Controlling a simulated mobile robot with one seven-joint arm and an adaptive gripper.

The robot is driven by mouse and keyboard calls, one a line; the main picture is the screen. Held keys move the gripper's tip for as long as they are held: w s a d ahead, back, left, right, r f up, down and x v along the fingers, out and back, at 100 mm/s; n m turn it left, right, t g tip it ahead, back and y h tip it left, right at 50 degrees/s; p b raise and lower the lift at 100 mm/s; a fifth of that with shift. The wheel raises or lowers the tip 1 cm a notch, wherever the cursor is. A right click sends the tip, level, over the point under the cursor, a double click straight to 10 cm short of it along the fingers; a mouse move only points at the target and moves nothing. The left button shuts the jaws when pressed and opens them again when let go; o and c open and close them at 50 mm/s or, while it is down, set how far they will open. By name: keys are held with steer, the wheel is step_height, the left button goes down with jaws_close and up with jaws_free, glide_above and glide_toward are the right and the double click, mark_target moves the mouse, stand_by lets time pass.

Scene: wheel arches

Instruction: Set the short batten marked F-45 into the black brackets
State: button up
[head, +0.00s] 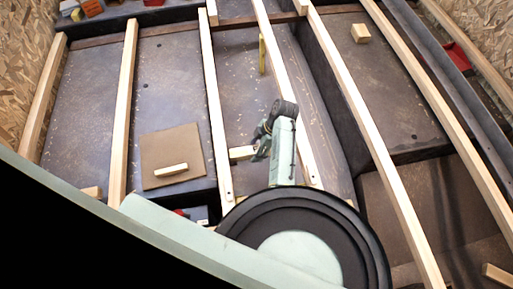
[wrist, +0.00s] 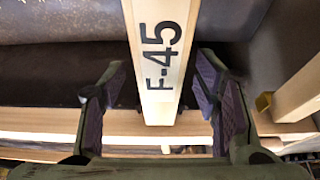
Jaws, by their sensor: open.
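The short pale batten marked F-45 (wrist: 162,60) runs down from the top edge of the wrist view, its lower end between my fingers. My gripper (wrist: 162,105) is open, with one purple-padded finger on each side and a visible gap to the batten on both sides. In the head view my gripper (head: 260,147) is at the right end of a short pale piece (head: 241,153), between two long battens. Small dark parts show beside the batten's lower end in the wrist view; I cannot tell whether they are the black brackets.
A long pale batten (wrist: 95,120) crosses behind the lower end of F-45. Long battens (head: 213,110) (head: 280,70) flank my gripper. A brown square board (head: 160,145) with a short block (head: 171,170) lies left. A yellow strip (head: 262,54) stands beyond.

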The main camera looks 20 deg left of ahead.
steer(key=v, duration=1.2)
stand_by(0.6)
